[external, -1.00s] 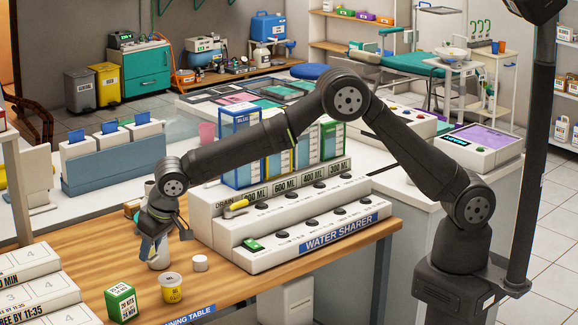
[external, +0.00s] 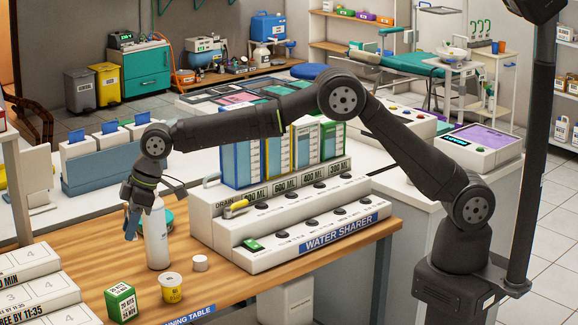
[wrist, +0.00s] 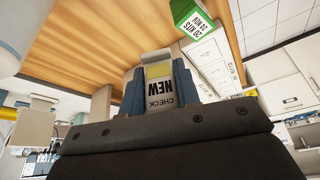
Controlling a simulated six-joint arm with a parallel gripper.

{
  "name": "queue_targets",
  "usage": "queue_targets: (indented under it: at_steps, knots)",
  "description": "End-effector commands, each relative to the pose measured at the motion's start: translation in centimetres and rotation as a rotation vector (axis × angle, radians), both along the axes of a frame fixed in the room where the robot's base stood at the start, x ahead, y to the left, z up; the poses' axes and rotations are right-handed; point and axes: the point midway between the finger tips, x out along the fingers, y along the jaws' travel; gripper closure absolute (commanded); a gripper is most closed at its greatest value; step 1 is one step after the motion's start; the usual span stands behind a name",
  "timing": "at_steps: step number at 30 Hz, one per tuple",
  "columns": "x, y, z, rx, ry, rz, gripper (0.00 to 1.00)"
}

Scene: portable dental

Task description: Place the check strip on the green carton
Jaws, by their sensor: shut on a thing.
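My gripper (external: 131,222) is above the left part of the wooden table, just left of a white bottle. In the wrist view my gripper (wrist: 160,85) is shut on the check strip (wrist: 161,88), a white and yellow piece marked "CHECK NEW" held between blue fingers. The strip is hard to make out in the external view. The green carton (external: 121,303), a small box with a white label, stands on the table below and in front of my gripper, apart from it. It also shows at the top of the wrist view (wrist: 187,14).
The white bottle (external: 158,240) stands close beside my gripper. A yellow tub (external: 171,288) and small white cap (external: 200,263) sit right of the carton.

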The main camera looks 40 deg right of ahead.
Motion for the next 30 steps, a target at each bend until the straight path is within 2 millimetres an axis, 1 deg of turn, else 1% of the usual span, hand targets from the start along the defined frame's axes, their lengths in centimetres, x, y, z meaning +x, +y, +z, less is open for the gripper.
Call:
queue_targets:
  at_steps: [1,6,9,12,17,24,26,30]
  knots:
    - [-0.8,1.2,-1.0,-0.002,0.001,0.004,0.91]
    - [-2.6,4.5,-3.3,-0.002,0.001,0.002,0.91]
    - [-3.5,6.0,-4.3,-0.001,0.0,0.001,0.91]
    - [-3.9,6.9,-4.9,0.0,0.0,-0.001,0.91]
    - [-4.2,7.3,-5.5,-0.001,0.001,-0.002,0.91]
    - [-4.2,7.3,-8.8,-0.001,0.002,-0.001,0.91]
    - [-4.2,7.3,-9.1,0.001,0.0,-0.001,0.91]
    - [-4.2,7.3,-9.0,0.001,0.0,-0.001,0.91]
